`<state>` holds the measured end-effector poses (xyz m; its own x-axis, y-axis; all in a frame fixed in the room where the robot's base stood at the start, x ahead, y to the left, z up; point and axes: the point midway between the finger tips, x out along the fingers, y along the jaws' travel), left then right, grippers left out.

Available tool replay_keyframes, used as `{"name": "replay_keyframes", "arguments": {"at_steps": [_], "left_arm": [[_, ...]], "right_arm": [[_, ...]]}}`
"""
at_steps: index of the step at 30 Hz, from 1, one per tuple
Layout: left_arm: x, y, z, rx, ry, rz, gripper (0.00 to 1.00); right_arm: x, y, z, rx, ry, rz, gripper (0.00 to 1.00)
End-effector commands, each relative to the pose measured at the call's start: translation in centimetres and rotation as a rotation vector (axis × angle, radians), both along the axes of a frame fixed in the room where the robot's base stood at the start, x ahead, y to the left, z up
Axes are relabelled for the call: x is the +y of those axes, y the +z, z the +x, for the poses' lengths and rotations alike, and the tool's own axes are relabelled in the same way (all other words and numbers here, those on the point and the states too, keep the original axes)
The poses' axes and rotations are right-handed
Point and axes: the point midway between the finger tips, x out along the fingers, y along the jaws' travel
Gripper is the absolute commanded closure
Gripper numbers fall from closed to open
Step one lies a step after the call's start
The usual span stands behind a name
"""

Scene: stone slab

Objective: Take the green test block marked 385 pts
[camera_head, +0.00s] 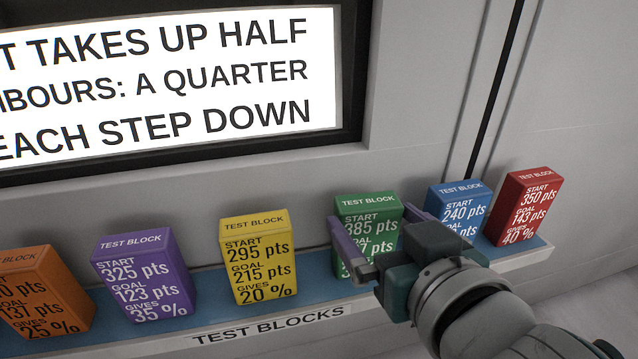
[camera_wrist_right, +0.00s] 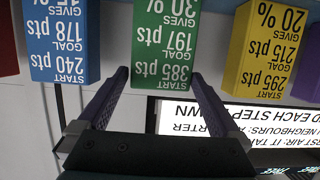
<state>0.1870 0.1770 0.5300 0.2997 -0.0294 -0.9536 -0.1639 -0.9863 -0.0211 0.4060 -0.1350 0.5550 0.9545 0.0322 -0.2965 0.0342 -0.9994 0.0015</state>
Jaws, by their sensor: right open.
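The green test block (camera_head: 366,203) stands upright on the blue-topped shelf, reading START 385 pts. Part of its lower front is hidden by my right gripper (camera_head: 370,214). That gripper is open, with one purple finger on each side of the block. In the right wrist view the green block (camera_wrist_right: 166,40) appears upside down, reading 385 pts and GOAL 197 pts. There the gripper's fingertips (camera_wrist_right: 162,74) flank its lower picture end, with slight gaps at both sides. I cannot tell how deep the fingers reach. My left gripper is not in view.
On the shelf (camera_head: 270,330), a yellow block (camera_head: 258,258), purple block (camera_head: 145,275) and orange block (camera_head: 40,292) stand left. A blue block (camera_head: 458,208) and red block (camera_head: 523,206) stand close at right. A lit sign (camera_head: 165,80) is behind.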

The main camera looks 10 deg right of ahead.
Motion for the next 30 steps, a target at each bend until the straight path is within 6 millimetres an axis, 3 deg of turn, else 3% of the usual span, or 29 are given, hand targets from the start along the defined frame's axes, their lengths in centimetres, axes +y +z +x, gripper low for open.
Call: {"name": "replay_keyframes", "arguments": {"at_steps": [10,19,30], "left_arm": [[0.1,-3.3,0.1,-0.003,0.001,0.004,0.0],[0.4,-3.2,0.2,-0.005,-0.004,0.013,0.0],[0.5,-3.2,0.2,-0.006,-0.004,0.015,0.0]], "right_arm": [[0.3,-1.4,4.5,-0.003,0.001,-0.002,0.0],[0.3,-1.3,5.1,0.0,-0.001,0.0,0.0],[0.3,-1.3,5.0,-0.001,-0.001,0.0,0.41]]}}
